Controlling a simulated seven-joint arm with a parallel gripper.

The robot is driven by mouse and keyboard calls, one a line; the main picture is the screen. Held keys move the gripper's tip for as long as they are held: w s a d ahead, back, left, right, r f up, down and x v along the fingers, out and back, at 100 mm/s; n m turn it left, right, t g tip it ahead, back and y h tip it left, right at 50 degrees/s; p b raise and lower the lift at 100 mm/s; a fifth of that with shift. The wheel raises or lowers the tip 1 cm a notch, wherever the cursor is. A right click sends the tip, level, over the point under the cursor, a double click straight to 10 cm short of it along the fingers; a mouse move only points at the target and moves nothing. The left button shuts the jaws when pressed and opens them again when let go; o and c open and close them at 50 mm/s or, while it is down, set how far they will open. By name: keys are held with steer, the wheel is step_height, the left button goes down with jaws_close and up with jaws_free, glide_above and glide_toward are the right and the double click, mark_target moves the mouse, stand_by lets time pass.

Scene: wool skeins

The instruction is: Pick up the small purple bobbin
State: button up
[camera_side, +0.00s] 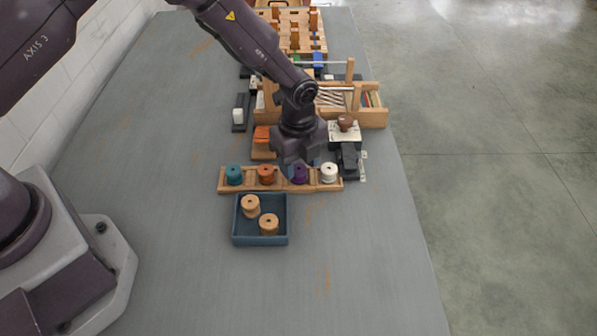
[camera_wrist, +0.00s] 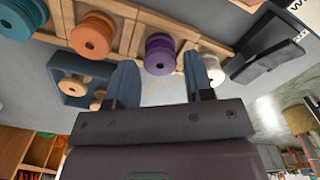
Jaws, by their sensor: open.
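The small purple bobbin (camera_side: 299,174) stands in a wooden rack (camera_side: 224,184), between an orange bobbin (camera_side: 267,174) and a white bobbin (camera_side: 329,173). A teal bobbin (camera_side: 234,174) is at the rack's left end. In the wrist view the purple bobbin (camera_wrist: 160,58) shows its round top with a central hole, beyond and between my two blue fingertips. My gripper (camera_wrist: 163,80) is open and empty. In the side view my gripper (camera_side: 297,166) is just above and behind the purple bobbin and partly hides that area. I cannot tell whether a finger touches anything.
A blue tray (camera_side: 236,238) in front of the rack holds two bare wooden bobbins (camera_side: 250,206). A black device (camera_side: 350,160) stands close to the rack's right end. Wooden racks and boxes (camera_side: 372,116) crowd the table behind. The front of the grey table (camera_side: 340,270) is clear.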

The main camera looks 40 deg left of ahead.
steer(key=shift+f, duration=0.95)
steer(key=shift+c, duration=0.3)
steer(key=c, duration=0.6)
steer(key=shift+r, duration=0.1)
